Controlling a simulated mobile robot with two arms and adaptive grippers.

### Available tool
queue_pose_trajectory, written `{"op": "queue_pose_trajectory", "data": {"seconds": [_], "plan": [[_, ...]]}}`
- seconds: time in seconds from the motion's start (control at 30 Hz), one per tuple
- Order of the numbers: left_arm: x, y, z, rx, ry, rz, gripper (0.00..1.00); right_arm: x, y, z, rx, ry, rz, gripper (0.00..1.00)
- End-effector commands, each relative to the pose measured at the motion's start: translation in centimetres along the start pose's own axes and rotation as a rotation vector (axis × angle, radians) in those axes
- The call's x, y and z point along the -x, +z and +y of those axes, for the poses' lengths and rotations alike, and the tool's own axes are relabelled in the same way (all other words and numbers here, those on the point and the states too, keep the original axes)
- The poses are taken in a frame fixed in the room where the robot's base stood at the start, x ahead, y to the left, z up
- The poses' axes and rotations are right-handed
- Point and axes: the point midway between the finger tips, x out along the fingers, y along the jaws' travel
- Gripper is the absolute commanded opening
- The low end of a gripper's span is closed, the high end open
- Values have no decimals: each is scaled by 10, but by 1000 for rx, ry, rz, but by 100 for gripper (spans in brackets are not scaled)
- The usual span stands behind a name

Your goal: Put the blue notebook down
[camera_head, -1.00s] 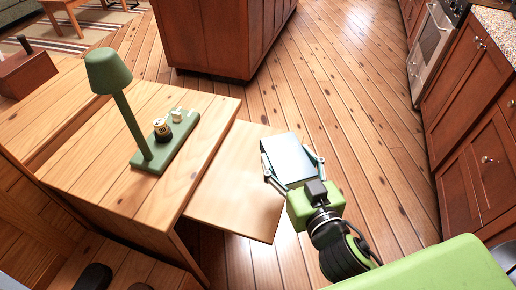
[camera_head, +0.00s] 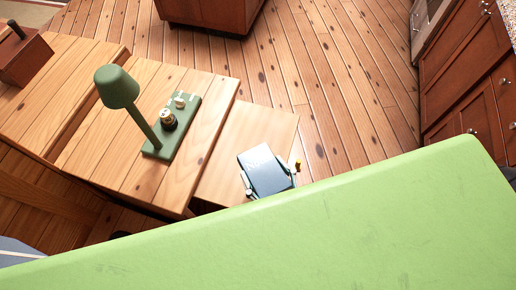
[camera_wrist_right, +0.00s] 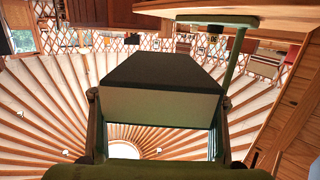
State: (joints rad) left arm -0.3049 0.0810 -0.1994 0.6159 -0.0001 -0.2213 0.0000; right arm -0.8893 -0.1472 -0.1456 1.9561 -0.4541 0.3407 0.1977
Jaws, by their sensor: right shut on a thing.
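The blue notebook (camera_head: 263,166) shows pale blue-grey in the head view, over the right front part of a lower wooden surface (camera_head: 250,125). Whether it touches that surface I cannot tell. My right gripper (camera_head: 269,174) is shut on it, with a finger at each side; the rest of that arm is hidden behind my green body. In the right wrist view, the notebook (camera_wrist_right: 160,105) is a thick block with a dark face and a pale edge, held between the fingers (camera_wrist_right: 158,100). My left gripper is not in view.
A wooden desk (camera_head: 100,155) beside the lower surface carries a green lamp (camera_head: 117,88) on a green base with small items. A wooden box (camera_head: 22,58) stands at far left. Red-brown cabinets (camera_head: 460,75) line the right. Open plank floor (camera_head: 320,70) lies behind.

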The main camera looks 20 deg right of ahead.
Motion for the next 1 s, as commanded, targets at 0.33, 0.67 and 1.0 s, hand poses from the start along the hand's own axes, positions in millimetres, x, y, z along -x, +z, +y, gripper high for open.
{"op": "queue_pose_trajectory", "data": {"seconds": [0.33,0.67,1.0], "plan": [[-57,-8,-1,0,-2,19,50,-82,36,32,4,-2,7,34],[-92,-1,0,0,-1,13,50,-115,65,44,3,-2,5,34],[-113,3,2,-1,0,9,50,-129,83,49,2,-1,4,34]]}}
